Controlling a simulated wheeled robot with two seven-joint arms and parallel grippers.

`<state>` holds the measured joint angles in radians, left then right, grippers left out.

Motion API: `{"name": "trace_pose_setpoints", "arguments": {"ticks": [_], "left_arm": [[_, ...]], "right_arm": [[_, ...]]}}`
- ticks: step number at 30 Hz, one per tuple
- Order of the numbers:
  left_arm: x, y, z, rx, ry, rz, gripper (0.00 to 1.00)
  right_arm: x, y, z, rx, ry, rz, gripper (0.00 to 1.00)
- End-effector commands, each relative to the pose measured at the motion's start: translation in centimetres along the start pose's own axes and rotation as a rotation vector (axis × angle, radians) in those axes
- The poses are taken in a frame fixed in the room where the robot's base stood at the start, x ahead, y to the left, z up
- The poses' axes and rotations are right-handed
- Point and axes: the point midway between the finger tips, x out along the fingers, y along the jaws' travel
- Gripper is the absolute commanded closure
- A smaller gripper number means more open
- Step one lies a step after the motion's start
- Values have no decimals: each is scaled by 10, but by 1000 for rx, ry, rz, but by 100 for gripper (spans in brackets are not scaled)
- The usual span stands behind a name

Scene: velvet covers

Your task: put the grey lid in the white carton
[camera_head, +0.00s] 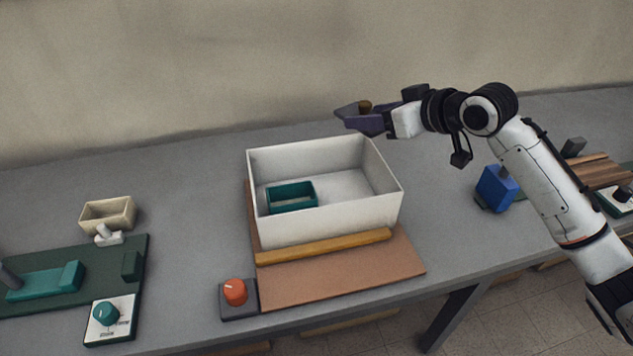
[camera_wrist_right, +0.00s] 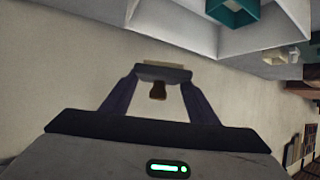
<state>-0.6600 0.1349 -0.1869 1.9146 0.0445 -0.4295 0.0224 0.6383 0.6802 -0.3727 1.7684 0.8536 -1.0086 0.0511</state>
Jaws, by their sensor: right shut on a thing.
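The white carton (camera_head: 325,222) stands open on a brown board in the middle of the table. A small teal open box (camera_head: 291,197) sits inside it, toward the left. My right gripper (camera_head: 356,119) is shut on the grey lid (camera_head: 346,111), which has a brown knob (camera_head: 365,106). It holds the lid raised, above the carton's back edge in the head view. In the right wrist view the lid (camera_wrist_right: 163,72) spans the purple fingertips, with its knob (camera_wrist_right: 158,91) between the fingers. Much of the lid is hidden by the fingers. My left gripper is not in view.
A yellow bar (camera_head: 325,247) lies along the carton's front. A red knob on a dark base (camera_head: 236,293) is at front left. A beige box (camera_head: 108,215) and a green board (camera_head: 125,290) are at left. A blue block (camera_head: 496,188) stands right, below my arm.

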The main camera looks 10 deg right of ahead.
Motion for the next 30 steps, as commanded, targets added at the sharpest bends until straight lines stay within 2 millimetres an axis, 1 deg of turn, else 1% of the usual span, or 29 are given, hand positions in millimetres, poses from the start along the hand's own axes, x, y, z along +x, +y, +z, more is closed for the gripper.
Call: {"name": "trace_pose_setpoints", "arguments": {"ticks": [2, 8, 12, 16, 22, 27, 30], "left_arm": [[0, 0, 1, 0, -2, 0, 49], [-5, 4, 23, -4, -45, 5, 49], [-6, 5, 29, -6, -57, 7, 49], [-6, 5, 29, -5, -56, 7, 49], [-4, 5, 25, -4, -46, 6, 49], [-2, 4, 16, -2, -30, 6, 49], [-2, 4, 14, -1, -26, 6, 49]], "right_arm": [[4, 0, 9, 2, -3, -1, 68], [22, 0, 42, 3, -4, -1, 68], [29, 0, 54, 1, -1, 1, 68], [34, 0, 63, 1, -2, 0, 68], [46, -1, 87, 2, -2, 0, 68], [47, 0, 88, 1, 1, 1, 68], [47, 0, 88, 1, 1, 1, 68]]}}
